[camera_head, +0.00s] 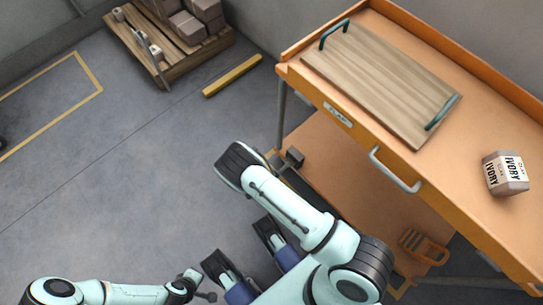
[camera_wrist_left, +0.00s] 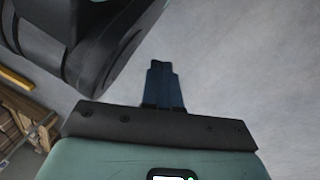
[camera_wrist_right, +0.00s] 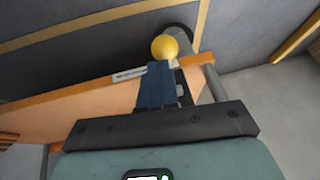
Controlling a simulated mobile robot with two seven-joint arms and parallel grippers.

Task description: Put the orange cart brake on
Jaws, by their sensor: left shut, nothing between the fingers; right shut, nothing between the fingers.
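The orange cart (camera_head: 335,118) stands at the right in the head view, with a lower shelf (camera_head: 345,165) under its top. In the right wrist view, a yellow ball knob (camera_wrist_right: 165,47) shows in front of a dark wheel (camera_wrist_right: 180,36), by the cart's orange lower edge (camera_wrist_right: 85,98) and grey leg (camera_wrist_right: 213,82). I cannot tell the brake's state. My right gripper (camera_wrist_right: 160,66) is shut and empty, its tips just below the knob in that picture; contact is unclear. My left gripper (camera_wrist_left: 160,64) is shut and empty over bare floor.
A wooden tray (camera_head: 375,80) with green handles and an ivory package (camera_head: 505,173) rest on the cart top. A grey handle (camera_head: 396,170) sticks out from its side. A pallet (camera_head: 165,48) with boxes and a yellow bar (camera_head: 233,76) lie behind.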

